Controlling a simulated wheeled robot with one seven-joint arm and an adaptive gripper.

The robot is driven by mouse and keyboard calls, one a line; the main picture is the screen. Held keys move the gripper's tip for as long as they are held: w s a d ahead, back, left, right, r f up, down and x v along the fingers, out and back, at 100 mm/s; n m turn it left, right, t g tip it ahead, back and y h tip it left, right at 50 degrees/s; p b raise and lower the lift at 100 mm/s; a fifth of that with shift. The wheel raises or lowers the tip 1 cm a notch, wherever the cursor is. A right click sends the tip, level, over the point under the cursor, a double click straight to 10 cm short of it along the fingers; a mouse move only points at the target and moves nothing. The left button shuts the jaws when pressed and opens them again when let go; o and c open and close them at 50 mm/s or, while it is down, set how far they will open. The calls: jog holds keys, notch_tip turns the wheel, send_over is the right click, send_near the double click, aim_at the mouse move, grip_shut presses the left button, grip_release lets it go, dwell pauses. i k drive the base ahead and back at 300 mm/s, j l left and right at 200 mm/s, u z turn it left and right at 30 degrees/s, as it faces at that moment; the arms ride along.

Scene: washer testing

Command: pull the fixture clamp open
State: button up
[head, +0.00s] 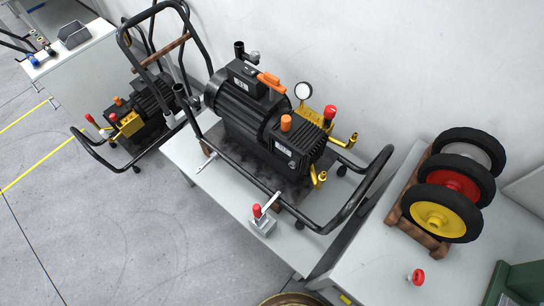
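The fixture clamp appears to be the small grey metal block with a red-tipped handle (263,224) at the front edge of the grey bench (225,205) in the head view. A thin metal bar slants up to the right from it, near the black tubular frame of the pump. The red grip stands roughly upright on its left. Whether the clamp is open or shut is too small to tell. My gripper is not in view.
A black pump (255,115) with orange and brass fittings sits on the bench inside its tubular frame. A wheel rack (415,205) and a red knob (416,277) are on the right table. A second pump (135,118) stands behind left. The floor at left is clear.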

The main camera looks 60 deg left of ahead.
aim_at(257, 209)
jog(key=u, duration=2.8)
